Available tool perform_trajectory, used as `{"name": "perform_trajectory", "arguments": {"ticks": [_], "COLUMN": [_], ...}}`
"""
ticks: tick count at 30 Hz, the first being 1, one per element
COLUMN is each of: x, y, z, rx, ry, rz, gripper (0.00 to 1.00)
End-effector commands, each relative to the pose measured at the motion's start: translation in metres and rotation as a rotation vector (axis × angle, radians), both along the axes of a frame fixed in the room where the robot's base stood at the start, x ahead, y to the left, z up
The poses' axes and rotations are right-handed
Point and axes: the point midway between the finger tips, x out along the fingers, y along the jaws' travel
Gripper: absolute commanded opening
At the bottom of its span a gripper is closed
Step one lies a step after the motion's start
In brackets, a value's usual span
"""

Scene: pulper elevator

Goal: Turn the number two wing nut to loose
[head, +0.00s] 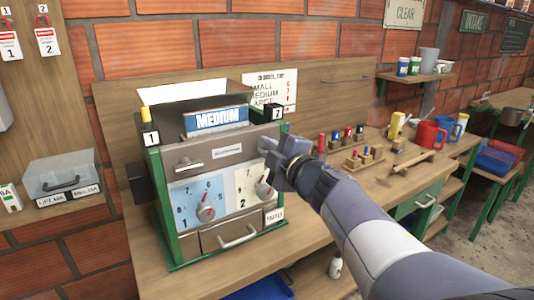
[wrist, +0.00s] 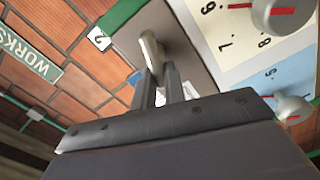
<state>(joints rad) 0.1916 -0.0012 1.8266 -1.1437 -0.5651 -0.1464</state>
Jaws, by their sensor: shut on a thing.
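The number two wing nut (wrist: 150,48) is a pale metal piece on the machine's grey front plate, beside the number 2 label (wrist: 99,39). My gripper (wrist: 160,72) is shut on it, with the fingertips at either side of its near end. In the head view my gripper (head: 270,150) is at the upper right of the machine's front (head: 215,185), below the 2 label (head: 277,113). It hides most of the nut there. A similar metal wing (head: 187,164) lies roughly level at the upper left, below the number 1 label (head: 151,138).
Two dials (head: 206,212) and (head: 264,190) sit below on blue and pale panels. A drawer handle (head: 238,236) sticks out at the bottom. A MEDIUM sign (head: 218,119) is on top.

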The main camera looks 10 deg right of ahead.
Motion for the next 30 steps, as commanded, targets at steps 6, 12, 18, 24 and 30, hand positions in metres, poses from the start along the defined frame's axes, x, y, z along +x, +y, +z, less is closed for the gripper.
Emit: {"name": "perform_trajectory", "arguments": {"ticks": [6,12,18,24,30], "x": [0.0003,0.0004,0.0004,0.0004,0.0005], "y": [-0.0023,-0.0023,-0.0024,-0.0025,-0.0027], "z": [-0.0117,-0.0118,-0.0115,-0.0108,-0.0102], "rx": [-0.157,-0.257,-0.312,-0.331,-0.332], "ry": [-0.037,-0.07,-0.088,-0.094,-0.095], "rz": [-0.01,-0.01,-0.01,-0.01,-0.011], "gripper": [0.0,0.0,0.0,0.0,0.0]}}
